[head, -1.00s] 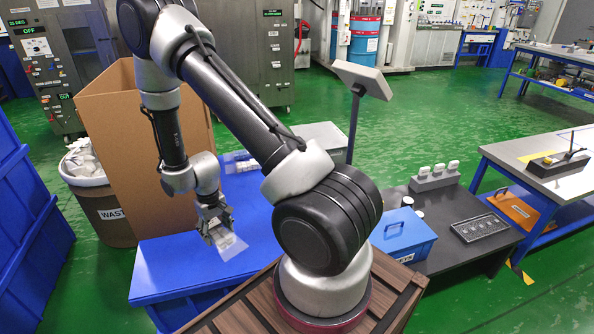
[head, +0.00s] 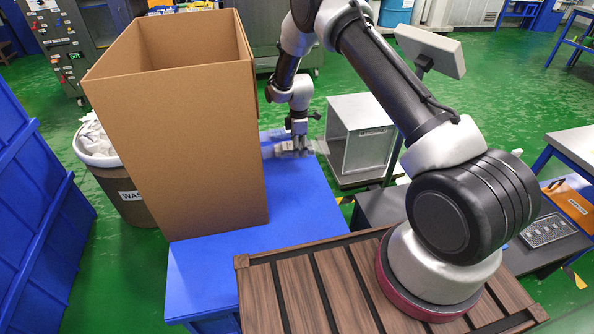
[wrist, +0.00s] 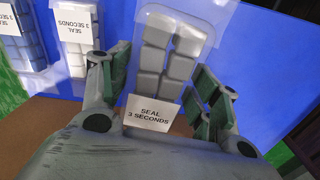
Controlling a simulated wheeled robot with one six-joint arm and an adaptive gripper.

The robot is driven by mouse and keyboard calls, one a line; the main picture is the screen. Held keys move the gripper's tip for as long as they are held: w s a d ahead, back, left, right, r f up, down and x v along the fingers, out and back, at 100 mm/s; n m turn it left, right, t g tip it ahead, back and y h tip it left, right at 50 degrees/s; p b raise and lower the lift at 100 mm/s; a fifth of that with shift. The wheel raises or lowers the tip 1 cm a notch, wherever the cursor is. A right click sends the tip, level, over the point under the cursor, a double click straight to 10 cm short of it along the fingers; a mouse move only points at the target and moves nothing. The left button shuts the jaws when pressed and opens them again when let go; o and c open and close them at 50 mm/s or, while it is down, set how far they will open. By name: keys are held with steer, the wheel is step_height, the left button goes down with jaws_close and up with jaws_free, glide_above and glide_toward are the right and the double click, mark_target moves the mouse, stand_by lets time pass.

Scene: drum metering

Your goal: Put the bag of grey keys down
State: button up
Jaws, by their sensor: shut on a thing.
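My gripper (head: 297,143) is at the far end of the blue table (head: 205,262), low over its top. In the wrist view, the fingers stand on either side of a clear bag of grey keys (wrist: 168,60), and my gripper is shut on it. The bag's white label (wrist: 149,114) reads "SEAL 3 SECONDS". I cannot tell whether the bag touches the table. In the head view the bag is small and mostly hidden by my gripper.
Two more labelled bags, one with bluish keys (wrist: 28,53) and one with pale keys (wrist: 77,66), lie left of the held bag. A tall open cardboard box (head: 180,150) stands on the table's left. A grey open-fronted box (head: 366,150) is right of the gripper.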

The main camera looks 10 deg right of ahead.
mark_target(297, 170)
steer(key=shift+w+a+r+n, duration=0.1)
steer(key=shift+w+a+n, duration=0.15)
steer(key=shift+w+n, duration=0.3)
steer(key=shift+w+d, duration=0.15)
steer(key=shift+d, duration=0.1)
steer(key=shift+n, duration=0.25)
steer(key=f, duration=1)
steer(key=shift+a, duration=0.2)
steer(key=shift+f, duration=0.1)
steer(key=o, duration=1.3)
steer(key=shift+c, duration=0.2)
